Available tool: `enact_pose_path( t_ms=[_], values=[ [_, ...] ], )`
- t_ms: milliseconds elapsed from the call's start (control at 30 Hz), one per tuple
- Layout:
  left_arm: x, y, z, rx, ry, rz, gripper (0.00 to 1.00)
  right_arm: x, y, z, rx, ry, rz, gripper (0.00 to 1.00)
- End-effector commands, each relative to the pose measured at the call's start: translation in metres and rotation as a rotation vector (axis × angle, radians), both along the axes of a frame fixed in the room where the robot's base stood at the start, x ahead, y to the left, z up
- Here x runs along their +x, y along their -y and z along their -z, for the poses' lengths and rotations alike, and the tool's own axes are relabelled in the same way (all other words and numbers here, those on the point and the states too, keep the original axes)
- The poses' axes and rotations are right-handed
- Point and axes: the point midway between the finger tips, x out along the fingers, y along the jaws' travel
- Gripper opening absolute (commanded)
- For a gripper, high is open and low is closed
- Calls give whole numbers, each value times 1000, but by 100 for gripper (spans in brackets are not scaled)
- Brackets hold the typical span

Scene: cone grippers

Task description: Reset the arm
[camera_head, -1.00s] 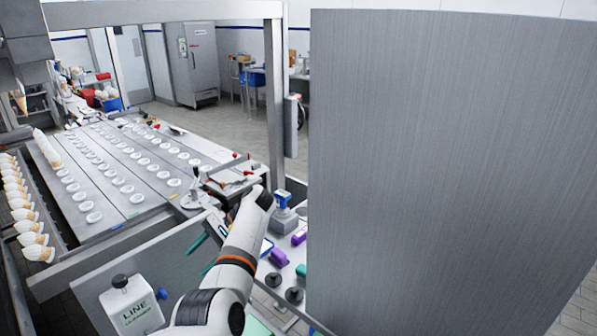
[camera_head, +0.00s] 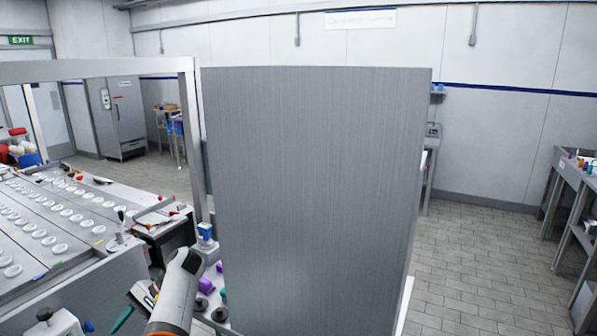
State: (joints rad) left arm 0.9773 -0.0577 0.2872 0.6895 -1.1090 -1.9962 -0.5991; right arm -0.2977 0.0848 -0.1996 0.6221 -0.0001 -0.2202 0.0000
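One of my arms, white with an orange ring, rises from the bottom edge at the lower left of the head view. I cannot tell for sure which arm it is. Its rounded far end is in front of a small bench (camera_head: 212,275). No gripper fingers can be made out there, and no second arm shows. No object is visibly held.
A tall grey metal panel (camera_head: 315,190) fills the middle, close to the arm's right. A conveyor with rows of white oval cups (camera_head: 62,212) lies left. A blue-topped device (camera_head: 205,232) stands on the bench. Tiled floor (camera_head: 475,260) is open at right.

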Motion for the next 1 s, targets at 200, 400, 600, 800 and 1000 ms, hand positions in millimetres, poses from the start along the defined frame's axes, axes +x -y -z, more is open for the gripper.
enact_pose_path(
  t_ms=[200,400,600,800,1000],
  values=[
    [-14,-7,29,-5,59,-21,49,3,-10,0,13,5,4,33],
    [-36,-15,64,-14,148,-40,49,2,-11,0,14,4,4,33],
    [-72,-18,108,-36,282,-44,49,-3,-5,0,7,-3,2,33],
    [-136,3,151,-126,497,-3,49,-5,-1,0,0,-7,0,33],
    [-203,54,159,-308,676,51,49,-4,-1,0,1,-5,0,33]
  ],
)
